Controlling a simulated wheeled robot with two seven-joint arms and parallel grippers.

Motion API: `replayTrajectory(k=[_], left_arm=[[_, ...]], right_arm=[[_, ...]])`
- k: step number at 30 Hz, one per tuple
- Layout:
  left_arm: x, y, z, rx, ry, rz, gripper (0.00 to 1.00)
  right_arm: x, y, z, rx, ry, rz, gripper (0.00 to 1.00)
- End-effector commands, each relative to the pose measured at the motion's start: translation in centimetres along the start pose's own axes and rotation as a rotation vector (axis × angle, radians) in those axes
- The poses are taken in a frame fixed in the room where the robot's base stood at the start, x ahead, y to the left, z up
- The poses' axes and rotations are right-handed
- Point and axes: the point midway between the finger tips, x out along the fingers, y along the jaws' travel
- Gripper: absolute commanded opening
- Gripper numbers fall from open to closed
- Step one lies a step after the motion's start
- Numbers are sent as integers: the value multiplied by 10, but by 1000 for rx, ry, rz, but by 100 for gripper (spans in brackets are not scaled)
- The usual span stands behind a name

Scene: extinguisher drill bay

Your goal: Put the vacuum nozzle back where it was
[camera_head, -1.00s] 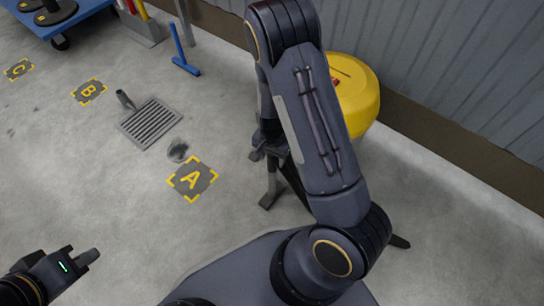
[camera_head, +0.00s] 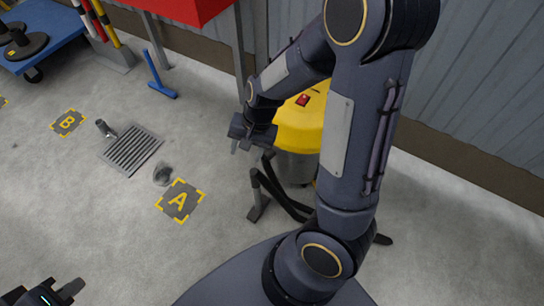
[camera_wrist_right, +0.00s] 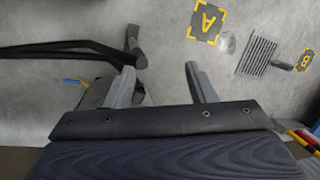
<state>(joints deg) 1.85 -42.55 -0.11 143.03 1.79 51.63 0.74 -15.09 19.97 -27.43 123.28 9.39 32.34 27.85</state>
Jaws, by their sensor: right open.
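The vacuum (camera_head: 302,125), a yellow-topped drum with a metal body, stands by the wall, partly behind my right arm. Its grey nozzle (camera_head: 259,205) is on the floor at its front left, with a black tube or hose running off to the right. In the right wrist view the nozzle (camera_wrist_right: 134,42) lies beyond the fingers, apart from them. My right gripper (camera_head: 238,146) is open and empty, above and left of the nozzle; its two fingers show in the wrist view (camera_wrist_right: 158,78). My left gripper (camera_head: 70,291) is at the lower left, away from everything; its jaw opening is unclear.
A floor mark A (camera_head: 180,201), a small grey patch (camera_head: 163,175), a slotted grate with a handle (camera_head: 131,150) and mark B (camera_head: 68,122) lie on the floor. A blue cart (camera_head: 45,35) and red box (camera_head: 180,8) are behind.

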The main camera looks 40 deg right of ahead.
Motion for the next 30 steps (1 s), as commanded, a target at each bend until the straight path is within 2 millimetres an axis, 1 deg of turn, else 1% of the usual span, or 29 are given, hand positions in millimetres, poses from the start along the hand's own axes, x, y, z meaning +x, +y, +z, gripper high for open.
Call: replayTrajectory(k=[1, 4, 6, 9, 12, 15, 19, 23, 30], left_arm=[[0, 0, 0, 0, 0, 0, 0], [0, 0, 0, 0, 0, 0, 0], [0, 0, 0, 0, 0, 0, 0], [0, 0, 0, 0, 0, 0, 0], [0, 0, 0, 0, 0, 0, 0], [0, 0, 0, 0, 0, 0, 0], [0, 0, 0, 0, 0, 0, 0], [0, 0, 0, 0, 0, 0, 0], [0, 0, 0, 0, 0, 0, 0]], right_arm=[[-24, -2, 10, -47, -3, -68, 50], [-64, 0, 33, -169, 5, -165, 50], [-90, 5, 50, -262, 32, -221, 50], [-120, 18, 74, -399, 95, -273, 50], [-139, 32, 95, -523, 172, -290, 50], [-150, 44, 110, -616, 240, -283, 50], [-154, 55, 121, -686, 296, -263, 50], [-155, 59, 125, -710, 315, -253, 50], [-156, 58, 125, -710, 314, -254, 50]])
